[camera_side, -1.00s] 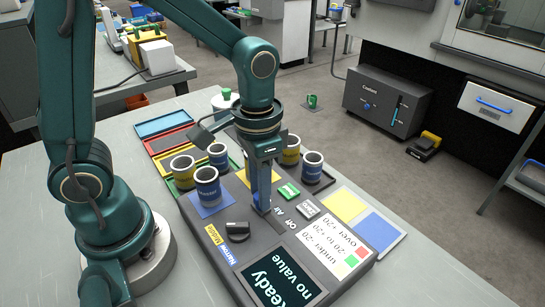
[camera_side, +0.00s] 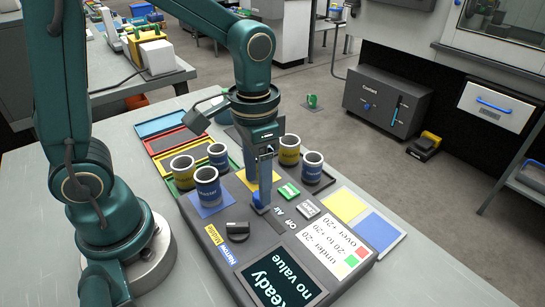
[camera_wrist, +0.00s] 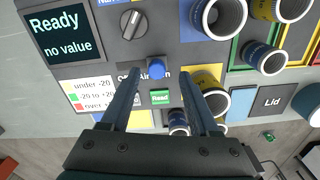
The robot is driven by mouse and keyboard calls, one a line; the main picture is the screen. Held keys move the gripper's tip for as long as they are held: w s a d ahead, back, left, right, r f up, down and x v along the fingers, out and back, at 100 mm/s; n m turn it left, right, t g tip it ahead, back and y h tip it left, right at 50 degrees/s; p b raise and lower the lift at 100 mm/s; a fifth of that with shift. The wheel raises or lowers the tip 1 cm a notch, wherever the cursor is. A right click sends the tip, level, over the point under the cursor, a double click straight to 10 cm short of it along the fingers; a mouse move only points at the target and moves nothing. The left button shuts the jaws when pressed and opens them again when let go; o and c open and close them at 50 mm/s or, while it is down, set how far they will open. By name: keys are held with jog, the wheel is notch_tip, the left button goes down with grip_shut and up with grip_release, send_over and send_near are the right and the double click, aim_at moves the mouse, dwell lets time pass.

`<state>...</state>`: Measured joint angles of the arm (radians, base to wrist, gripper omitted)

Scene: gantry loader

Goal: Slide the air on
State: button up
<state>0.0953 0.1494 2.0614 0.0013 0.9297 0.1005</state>
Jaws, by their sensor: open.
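The air slide's blue knob (camera_wrist: 157,67) stands on the dark panel (camera_wrist: 160,25), beside the printed words Off, Air and On. In the wrist view my gripper (camera_wrist: 155,88) is open, with one finger on each side of the knob and a gap to both. The left finger partly covers the word Off. A blue part shows low at the fingers there.
A dark rotary knob (camera_side: 237,228), a green button (camera_side: 289,191) and a screen (camera_side: 283,283) reading "Ready no value" lie close by. Several ring-shaped parts stand near the gripper, including one on a blue square (camera_side: 207,187) and one at right (camera_side: 312,168).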

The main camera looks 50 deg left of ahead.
aim_at(251, 203)
jog(key=shift+r, duration=1.7)
jog(key=shift+r, duration=0.1)
jog(key=s+a+r+n+t, duration=0.2)
jog(key=s+r+t, duration=0.1)
jog(key=s+t, duration=0.2)
jog(key=shift+s+r+t, duration=0.3)
jog(key=shift+s, duration=0.35)
jog(key=shift+a, duration=0.1)
jog(key=shift+c, duration=0.4)
